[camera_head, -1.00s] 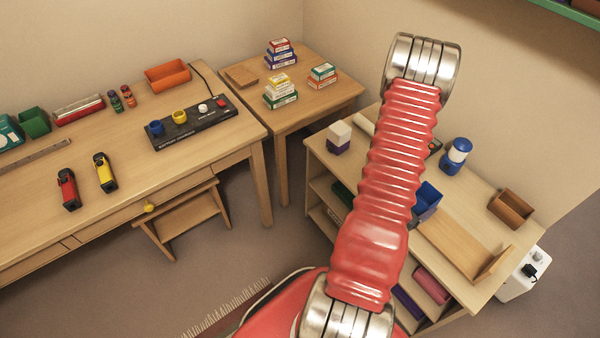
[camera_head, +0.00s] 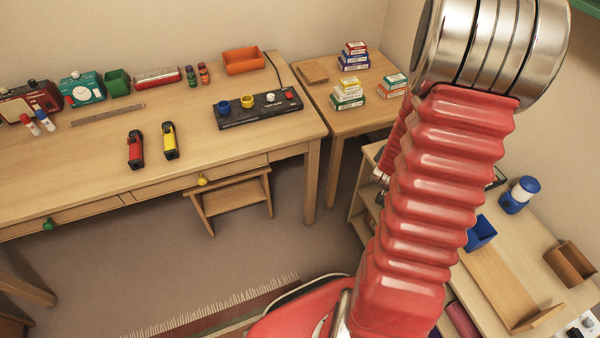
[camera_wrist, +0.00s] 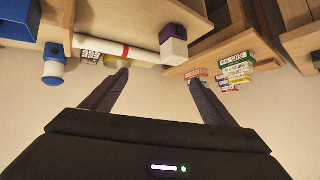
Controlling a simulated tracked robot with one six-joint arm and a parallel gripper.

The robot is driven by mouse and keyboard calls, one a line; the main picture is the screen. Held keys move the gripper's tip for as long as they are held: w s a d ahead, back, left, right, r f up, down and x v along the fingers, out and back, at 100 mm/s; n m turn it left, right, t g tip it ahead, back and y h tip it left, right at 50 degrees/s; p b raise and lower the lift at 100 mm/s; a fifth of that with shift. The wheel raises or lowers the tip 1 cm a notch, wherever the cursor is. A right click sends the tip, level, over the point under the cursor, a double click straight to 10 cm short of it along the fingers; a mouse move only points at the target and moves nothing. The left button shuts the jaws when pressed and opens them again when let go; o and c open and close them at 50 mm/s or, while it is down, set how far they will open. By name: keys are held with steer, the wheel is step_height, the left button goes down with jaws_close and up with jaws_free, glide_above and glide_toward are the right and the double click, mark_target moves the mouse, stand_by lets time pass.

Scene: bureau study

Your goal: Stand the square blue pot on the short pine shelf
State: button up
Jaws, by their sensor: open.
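The square blue pot (camera_head: 482,232) stands on top of the low pine bookcase, partly hidden behind my arm in the head view. In the wrist view, which is upside down, a blue pot (camera_wrist: 18,18) is at the top left corner, cut off by the edge. A short pine shelf (camera_head: 497,285), a board with an upright end, lies on the bookcase beside the pot. My gripper (camera_wrist: 160,85) is open and empty, with both fingers apart and the pot well to their left. In the head view my arm hides the gripper.
A blue-and-white lantern (camera_head: 519,195) and a brown wooden box (camera_head: 570,263) are also on the bookcase. The wrist view shows a white-and-purple block (camera_wrist: 174,45) and a white roll (camera_wrist: 115,48) close beyond the fingers. A desk (camera_head: 80,150) and side table (camera_head: 340,110) stand left.

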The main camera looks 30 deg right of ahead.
steer(key=w+a+r+n+t+y, duration=0.1)
steer(key=w+a+r+n+y, duration=0.15)
steer(key=a+r, duration=0.4)
steer(key=w+a+r+n+t+y, duration=0.1)
steer(key=w+a+r+n+y, duration=0.15)
steer(key=a, duration=0.65)
steer(key=w+a+r+n+y, duration=0.1)
steer(key=w+a+r+n, duration=0.15)
steer(key=a+r, duration=0.4)
steer(key=s+a+r+n+g+y, duration=0.1)
steer(key=s+a+r+n, duration=0.2)
steer(key=s+a, duration=0.4)
steer(key=s+a+r+n+g+y, duration=0.1)
steer(key=s+a+r+n+y, duration=0.1)
steer(key=s+a, duration=0.5)
steer(key=a+r+n, duration=0.1)
steer(key=a+r, duration=0.1)
steer(key=a, duration=0.1)
steer(key=shift+s+r+n, duration=0.25)
steer(key=shift+r+n, duration=0.1)
steer(key=shift+r, duration=0.05)
